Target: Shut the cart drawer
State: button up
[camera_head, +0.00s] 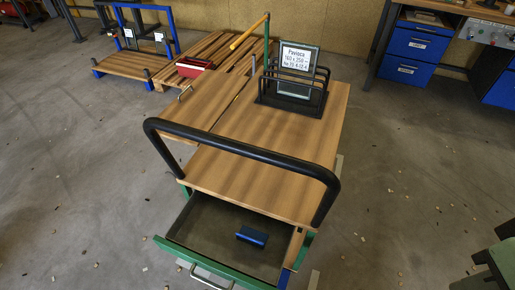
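The cart (255,165) stands in the middle of the head view, with a wooden top and a black push bar (240,147) across its near end. Its drawer (195,235) is pulled out toward me below the top. The drawer has a green front (215,265) with a metal handle (208,279) at the bottom edge of the picture. A small blue block (252,236) lies inside the drawer. My gripper does not show in this view.
A black rack with a framed label sign (296,62) stands on the cart's far end. Wooden pallets (205,55) lie behind it. Blue drawer cabinets (412,48) stand at the back right. A green object (500,262) is at the lower right. Floor on both sides is mostly clear.

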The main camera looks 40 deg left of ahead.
aim_at(203, 234)
jog(key=u, duration=1.9)
jog(key=k+j+z, duration=0.85)
jog(key=i+l, duration=0.05)
jog(key=i, duration=0.05)
